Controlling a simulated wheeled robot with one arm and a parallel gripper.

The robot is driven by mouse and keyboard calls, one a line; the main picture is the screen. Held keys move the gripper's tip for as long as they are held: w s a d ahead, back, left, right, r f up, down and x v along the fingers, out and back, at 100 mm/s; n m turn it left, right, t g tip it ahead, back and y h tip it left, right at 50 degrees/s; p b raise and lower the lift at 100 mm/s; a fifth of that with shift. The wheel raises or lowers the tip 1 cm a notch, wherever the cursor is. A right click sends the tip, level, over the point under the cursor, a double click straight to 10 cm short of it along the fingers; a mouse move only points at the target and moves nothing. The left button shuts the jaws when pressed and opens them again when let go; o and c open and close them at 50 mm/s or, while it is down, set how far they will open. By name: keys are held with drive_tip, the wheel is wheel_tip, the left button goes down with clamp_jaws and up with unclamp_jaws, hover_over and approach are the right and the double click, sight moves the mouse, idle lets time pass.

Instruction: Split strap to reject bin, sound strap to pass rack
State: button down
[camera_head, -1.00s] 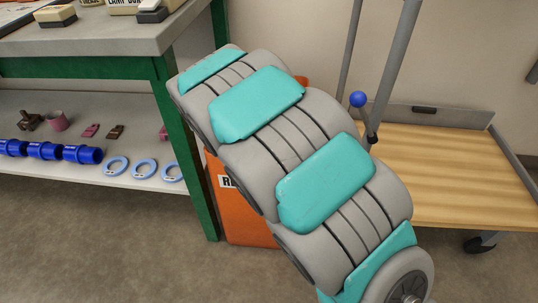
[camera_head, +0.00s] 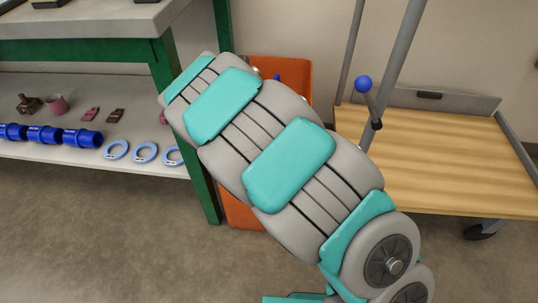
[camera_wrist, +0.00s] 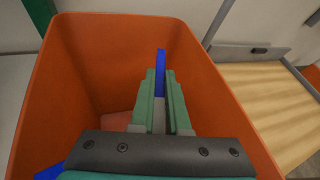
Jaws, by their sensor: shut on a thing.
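My gripper (camera_wrist: 160,90) is shut on a blue strap (camera_wrist: 161,60), which stands up between the green fingers in the wrist view. The fingers are over the open mouth of the orange reject bin (camera_wrist: 85,60), with bin walls on both sides. In the head view the bin (camera_head: 295,70) stands behind my arm, which hides my gripper and most of the bin. A small blue bit (camera_head: 277,77) shows at its mouth. Another blue piece (camera_wrist: 48,172) shows at the lower left of the wrist view; I cannot tell what it is. No split is visible. I cannot make out the pass rack.
A green-legged bench (camera_head: 192,120) stands left of the bin. Its lower shelf (camera_head: 60,95) holds blue couplings (camera_head: 45,135), light blue rings (camera_head: 145,153) and a pink cup (camera_head: 56,104). A wooden-topped cart (camera_head: 450,150) with a blue-knobbed lever (camera_head: 364,84) stands at the right.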

drive_tip(key=c, duration=0.8)
unclamp_jaws()
drive_tip(key=b+v, duration=0.1)
drive_tip(key=v, duration=0.6)
drive_tip(key=shift+s+a+r, duration=0.1)
drive_tip(key=shift+s+r, duration=0.05)
drive_tip(key=shift+s, duration=0.15)
